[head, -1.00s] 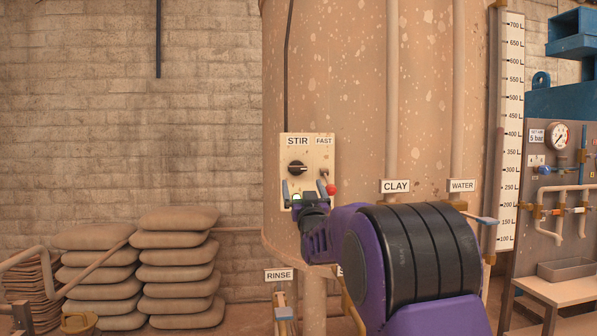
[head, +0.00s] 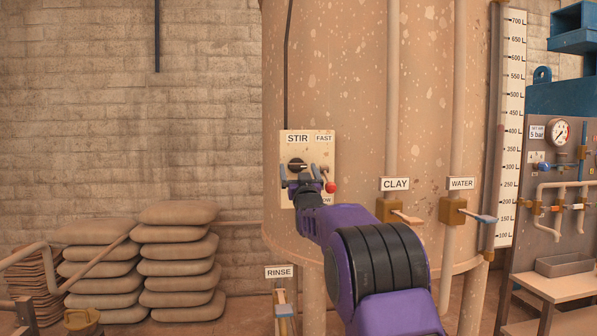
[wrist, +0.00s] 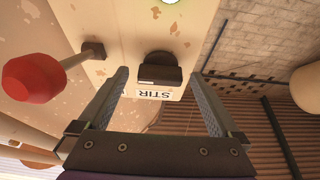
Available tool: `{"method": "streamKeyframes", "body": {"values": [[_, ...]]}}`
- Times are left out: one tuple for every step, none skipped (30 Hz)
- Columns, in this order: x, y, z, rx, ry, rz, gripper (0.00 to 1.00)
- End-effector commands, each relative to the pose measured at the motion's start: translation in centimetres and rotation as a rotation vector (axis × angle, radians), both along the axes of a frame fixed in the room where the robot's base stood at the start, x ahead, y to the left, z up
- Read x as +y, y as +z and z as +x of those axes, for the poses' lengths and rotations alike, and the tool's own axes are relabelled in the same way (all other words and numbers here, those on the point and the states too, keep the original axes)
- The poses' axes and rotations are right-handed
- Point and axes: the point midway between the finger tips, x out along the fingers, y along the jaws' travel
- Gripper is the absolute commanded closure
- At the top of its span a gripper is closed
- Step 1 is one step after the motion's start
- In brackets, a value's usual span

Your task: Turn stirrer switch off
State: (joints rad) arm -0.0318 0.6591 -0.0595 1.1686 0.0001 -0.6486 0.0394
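The stirrer switch is a black rotary knob (head: 297,163) on a cream panel (head: 289,143) labelled STIR, fixed to the tank. A pale mark on the knob points right in the head view. My gripper (head: 299,172) is open in front of the panel, one finger on each side of the knob. In the wrist view the knob (wrist: 160,68) sits between the fingertips of my gripper (wrist: 160,80), with gaps showing on both sides. Whether it lies fully within finger reach I cannot tell. A green-rimmed lamp (wrist: 168,2) is cut off at the wrist view's top edge.
A red-ball lever (head: 331,187) sits close right of my gripper, under the FAST label; it also shows in the wrist view (wrist: 33,80). CLAY (head: 387,210) and WATER (head: 453,210) valves are farther right. Stacked sacks (head: 178,260) stand at left.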

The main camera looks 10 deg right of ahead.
Motion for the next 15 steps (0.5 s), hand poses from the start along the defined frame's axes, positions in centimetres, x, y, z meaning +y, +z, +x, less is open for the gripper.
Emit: {"method": "streamKeyframes", "body": {"values": [[0.01, 0.01, -0.02, 0.0, 0.0, 0.0, 0.11], [0.01, 0.01, -0.02, 0.0, 0.0, 0.0, 0.16], [0.01, 0.01, -0.02, 0.0, 0.0, 0.0, 0.23], [0.01, 0.01, -0.02, 0.0, 0.0, 0.0, 0.29], [0.01, 0.01, -0.02, 0.0, 0.0, 0.0, 0.34], [0.01, 0.01, -0.02, 0.0, 0.0, 0.0, 0.41], [0.01, 0.02, -0.03, 0.0, 0.0, 0.0, 0.47], [0.01, 0.01, -0.03, 0.0, 0.0, 0.0, 0.52], [0.01, 0.02, -0.03, 0.0, 0.0, 0.0, 0.59], [0.01, 0.02, -0.03, 0.0, 0.0, 0.0, 0.65], [0.01, 0.02, -0.03, 0.0, 0.0, 0.0, 0.7], [0.01, 0.02, -0.03, 0.0, 0.0, 0.0, 0.77], [0.01, 0.02, -0.03, -0.001, 0.0, 0.0, 0.83], [0.01, 0.02, -0.03, 0.0, 0.0, 0.0, 0.86], [0.01, 0.02, -0.03, -0.001, 0.0, 0.0, 0.86]]}}
